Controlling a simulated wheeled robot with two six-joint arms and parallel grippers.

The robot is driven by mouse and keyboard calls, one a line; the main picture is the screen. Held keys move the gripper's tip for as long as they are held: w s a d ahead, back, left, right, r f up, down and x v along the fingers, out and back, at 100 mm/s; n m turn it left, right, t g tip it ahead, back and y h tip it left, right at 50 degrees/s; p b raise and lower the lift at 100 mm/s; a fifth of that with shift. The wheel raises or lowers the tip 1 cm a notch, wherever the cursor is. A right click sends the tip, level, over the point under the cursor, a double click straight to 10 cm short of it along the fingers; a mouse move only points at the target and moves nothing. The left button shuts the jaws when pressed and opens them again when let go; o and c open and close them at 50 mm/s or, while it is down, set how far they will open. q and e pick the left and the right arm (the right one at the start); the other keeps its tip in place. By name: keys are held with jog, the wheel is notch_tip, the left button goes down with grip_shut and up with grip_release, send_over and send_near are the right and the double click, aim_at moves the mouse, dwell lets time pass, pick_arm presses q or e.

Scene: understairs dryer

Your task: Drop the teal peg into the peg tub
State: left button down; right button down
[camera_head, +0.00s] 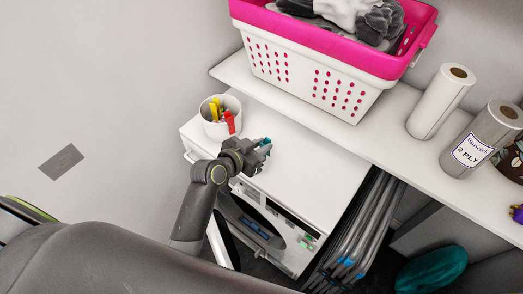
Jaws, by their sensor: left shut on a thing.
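The teal peg (265,142) is between the fingers of my left gripper (263,148), which is shut on it above the white dryer top. Most of the peg is hidden by the fingers. The peg tub (211,128) is a small white round tub on the dryer's back left corner, up and left of my gripper. Yellow and red pegs (229,117) stand in it, some at the rim. My right gripper is not in view.
The white dryer (312,168) has clear top space right of my gripper. A shelf (385,135) above it bears a pink and white laundry basket (315,75) and paper rolls (440,100). Folded grey racks (360,230) stand right of the dryer.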

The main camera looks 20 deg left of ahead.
pick_arm(q)
notch_tip(320, 180, up, 8)
jog(key=shift+f, duration=0.2)
dwell(0.5)
jog(key=s+a+r+m+g+h+b, duration=0.1)
jog(key=s+a+r+m+g+h, duration=0.1)
jog(key=s, duration=0.3)
jog(key=s+a+r+m+g+h+b, duration=0.1)
jog(key=s+a+r+m+g+h, duration=0.1)
jog(key=s+r+m+h, duration=0.1)
jog(key=shift+s+a+r+m+h, duration=0.35)
jog(key=shift+s+m, duration=0.25)
jog(key=shift+s, duration=0.65)
jog(key=shift+f+g, duration=0.1)
jog(key=shift+g, duration=0.2)
